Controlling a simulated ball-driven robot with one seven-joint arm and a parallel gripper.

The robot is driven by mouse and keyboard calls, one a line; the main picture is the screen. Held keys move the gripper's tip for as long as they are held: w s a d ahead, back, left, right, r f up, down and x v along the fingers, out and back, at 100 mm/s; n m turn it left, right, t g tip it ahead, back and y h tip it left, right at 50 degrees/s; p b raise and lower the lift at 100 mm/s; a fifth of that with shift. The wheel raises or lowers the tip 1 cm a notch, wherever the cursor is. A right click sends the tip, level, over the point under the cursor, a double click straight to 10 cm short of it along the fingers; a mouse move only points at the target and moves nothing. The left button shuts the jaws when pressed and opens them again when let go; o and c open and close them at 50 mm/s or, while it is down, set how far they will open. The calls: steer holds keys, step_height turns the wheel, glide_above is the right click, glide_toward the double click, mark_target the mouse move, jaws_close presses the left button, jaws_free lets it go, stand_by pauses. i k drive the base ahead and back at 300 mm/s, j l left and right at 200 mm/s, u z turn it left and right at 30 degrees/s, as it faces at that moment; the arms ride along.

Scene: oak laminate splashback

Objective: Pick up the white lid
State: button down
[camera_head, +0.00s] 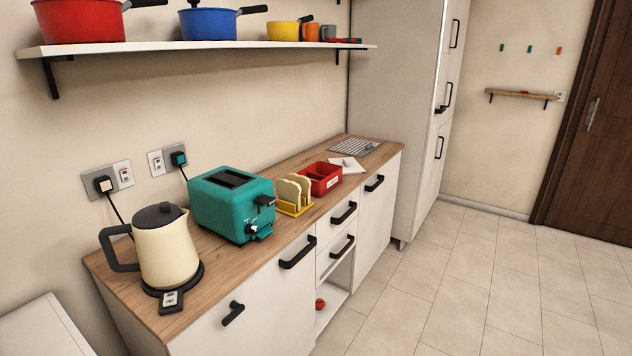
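I see no thing that is clearly a white lid. A flat white piece (347,164) lies on the wooden counter (215,265), just behind the red box (320,179); it is too small here to tell whether it is a lid or a sheet. The cream kettle (164,252) at the counter's near end has a dark lid (160,215) on top. My gripper is not in view.
A teal toaster (232,203) and a yellow rack with bread slices (293,194) stand between kettle and red box. A grey slatted mat (354,147) lies at the far end. A shelf (200,47) with pots hangs above. The tiled floor (480,280) at right is clear.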

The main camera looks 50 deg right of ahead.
mark_target(350, 165)
steer(key=z, duration=1.4)
steer(key=i, duration=0.05)
